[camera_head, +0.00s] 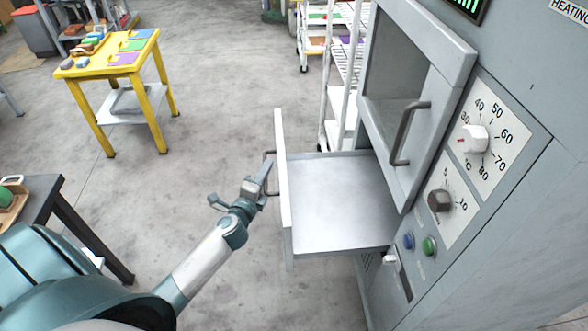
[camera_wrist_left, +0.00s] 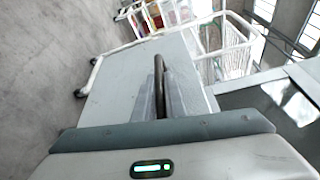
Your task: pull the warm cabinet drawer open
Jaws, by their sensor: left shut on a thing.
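The warm cabinet (camera_head: 520,130) is a tall grey unit at the right of the head view. Its drawer (camera_head: 335,205) stands pulled out, with its white front panel (camera_head: 283,185) well away from the cabinet body and its flat metal inside empty. My left gripper (camera_head: 266,180) is shut on the drawer handle (camera_head: 268,158), a dark bar on the front panel's outer face. In the left wrist view the handle (camera_wrist_left: 159,80) runs between the fingers, in front of the pale drawer front (camera_wrist_left: 120,95). My right gripper is not in view.
Above the drawer is an open compartment with a hinged door and dark handle (camera_head: 405,135). Dials (camera_head: 472,139) and buttons (camera_head: 428,246) sit on the cabinet face. A white wire rack (camera_head: 340,75) stands behind the drawer. A yellow table (camera_head: 110,65) stands far left; the floor between is clear.

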